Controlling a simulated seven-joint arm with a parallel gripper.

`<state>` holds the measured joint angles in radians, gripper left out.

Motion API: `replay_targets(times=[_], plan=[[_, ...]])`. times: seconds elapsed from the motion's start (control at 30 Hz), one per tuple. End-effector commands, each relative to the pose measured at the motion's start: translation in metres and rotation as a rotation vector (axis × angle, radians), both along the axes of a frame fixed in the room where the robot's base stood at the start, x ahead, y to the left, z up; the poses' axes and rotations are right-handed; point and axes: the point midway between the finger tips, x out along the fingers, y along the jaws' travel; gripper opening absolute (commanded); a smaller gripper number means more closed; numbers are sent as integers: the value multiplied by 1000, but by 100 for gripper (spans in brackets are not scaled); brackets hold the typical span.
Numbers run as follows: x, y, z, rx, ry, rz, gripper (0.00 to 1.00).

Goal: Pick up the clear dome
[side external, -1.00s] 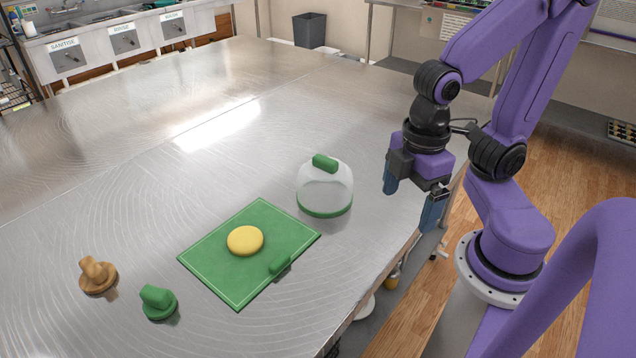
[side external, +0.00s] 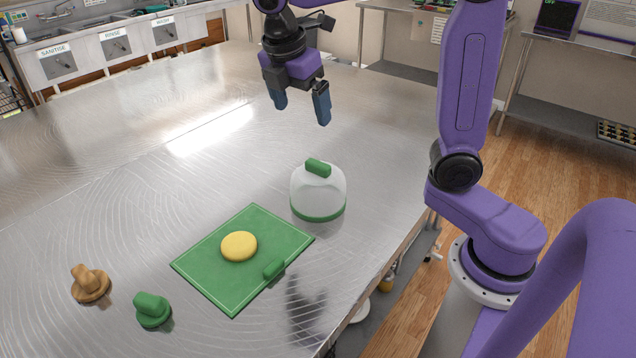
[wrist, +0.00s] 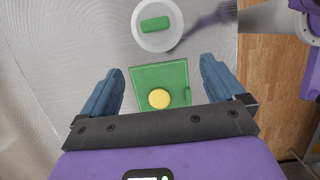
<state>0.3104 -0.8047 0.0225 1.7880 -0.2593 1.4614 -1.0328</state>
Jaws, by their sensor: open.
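The clear dome (side external: 318,192) stands upright on the steel table, with a green rim at its base and a green handle (side external: 319,168) on top. In the wrist view the dome (wrist: 172,38) shows from above near the top edge, beyond the fingertips. My gripper (side external: 300,112) is open and empty, raised well above the table. In the side view it appears above the dome and a little to the left. Its two blue fingers (wrist: 160,82) are wide apart in the wrist view, with nothing between them at their height.
A green board (side external: 215,282) with a side handle lies beside the dome, bearing a yellow disc (side external: 239,246). A green knobbed piece (side external: 152,310) and a brown knobbed piece (side external: 89,285) stand to its left. The table's back is clear.

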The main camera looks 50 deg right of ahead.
Motion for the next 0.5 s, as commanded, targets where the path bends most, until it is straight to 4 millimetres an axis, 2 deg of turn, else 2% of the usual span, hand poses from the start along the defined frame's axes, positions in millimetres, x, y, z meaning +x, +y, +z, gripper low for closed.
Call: replay_targets(times=[0.13,0.23,0.5], plan=[[7,-5,3,-13,13,13,96],[8,-8,-4,-17,17,15,96],[7,-23,-51,-18,19,14,96]])
